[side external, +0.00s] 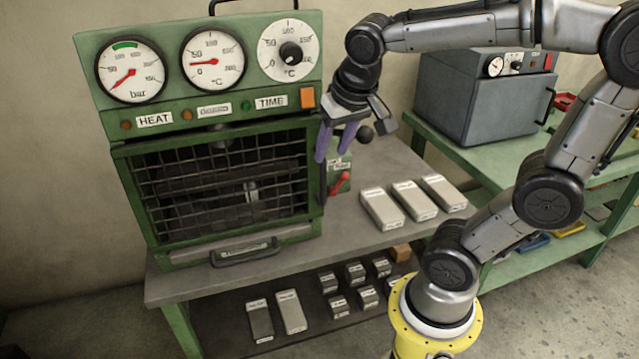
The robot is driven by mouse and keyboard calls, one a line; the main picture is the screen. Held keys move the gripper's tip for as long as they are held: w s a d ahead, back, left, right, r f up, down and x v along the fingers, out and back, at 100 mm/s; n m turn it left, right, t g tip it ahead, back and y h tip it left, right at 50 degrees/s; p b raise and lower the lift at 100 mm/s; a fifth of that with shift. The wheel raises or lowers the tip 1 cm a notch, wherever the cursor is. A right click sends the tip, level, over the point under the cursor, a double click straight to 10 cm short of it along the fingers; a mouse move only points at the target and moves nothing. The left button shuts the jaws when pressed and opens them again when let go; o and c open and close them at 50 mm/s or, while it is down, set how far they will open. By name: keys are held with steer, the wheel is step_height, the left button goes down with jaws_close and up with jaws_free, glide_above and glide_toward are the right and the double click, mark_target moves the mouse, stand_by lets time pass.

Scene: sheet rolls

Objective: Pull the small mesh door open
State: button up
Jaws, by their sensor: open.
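The mesh door (222,190) is a dark wire grille in the green front of the press machine (85,85); it looks shut. A dark upright handle (323,182) is at the door's right edge. A wide black handle (246,253) is on the panel below the mesh. My gripper (331,155) has two purple fingers, open and pointing down, at the machine's upper right edge, just above the upright handle. Nothing shows between the fingers. I cannot tell whether a finger touches the machine.
Several pale blocks (411,200) lie on the grey bench (370,237). A grey oven (470,97) stands behind right. The space before the door is clear.

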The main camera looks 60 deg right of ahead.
mark_target(321, 180)
steer(key=x, duration=1.2)
steer(key=shift+a, duration=0.1)
steer(key=shift+c, duration=0.2)
jaws_close()
stand_by(0.9)
